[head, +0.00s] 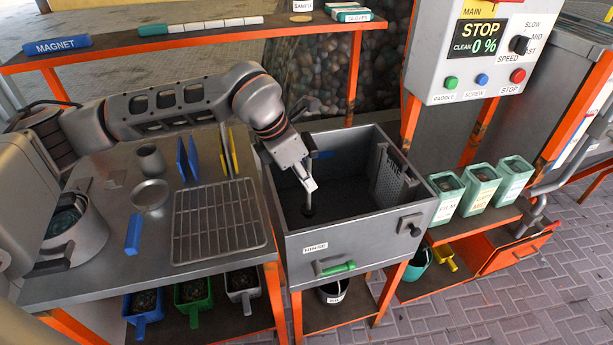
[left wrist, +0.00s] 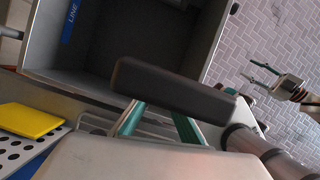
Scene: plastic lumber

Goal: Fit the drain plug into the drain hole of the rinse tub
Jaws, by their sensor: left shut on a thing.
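The grey rinse tub (head: 300,246) stands in the middle of the head view, and its rim shows in the left wrist view (left wrist: 60,82). My left gripper (head: 309,183) reaches down inside it. It is shut on the drain plug, whose dark bar-like part (left wrist: 175,90) lies across the fingers in the left wrist view. In the head view a thin dark stem (head: 308,200) hangs below the fingers, ending low in the tub. I cannot make out the drain hole, nor whether the plug touches the floor. My right gripper (left wrist: 264,78) is open and empty, outside the tub.
A perforated basket plate (head: 390,178) is on the tub's right inner side, and a knob (head: 411,225) on its front right. A wire rack (head: 215,222) lies on the table to the left. Green-white bins (head: 480,188) stand right, below the control panel (head: 468,60).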

